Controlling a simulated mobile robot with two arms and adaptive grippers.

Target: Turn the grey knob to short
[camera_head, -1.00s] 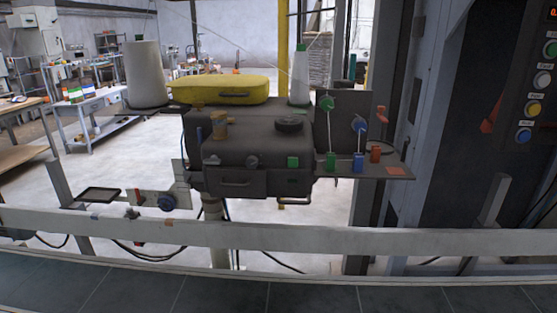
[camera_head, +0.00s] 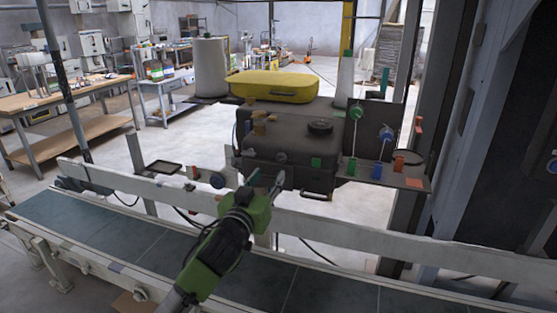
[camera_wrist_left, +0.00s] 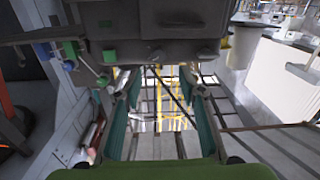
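The grey knob (camera_head: 281,157) is a small round knob on the front of the dark machine head (camera_head: 290,140), left of a green block (camera_head: 316,163). The setting it points to is too small to read. In the left wrist view the knob (camera_wrist_left: 155,56) shows on the machine face above the fingers. My left gripper (camera_head: 264,181) is open and empty, just below and in front of the knob, apart from it. Its two fingers (camera_wrist_left: 160,84) stand wide apart in the left wrist view. My right gripper is not in view.
Blue and orange blocks stand on a side plate (camera_head: 417,184) at right.

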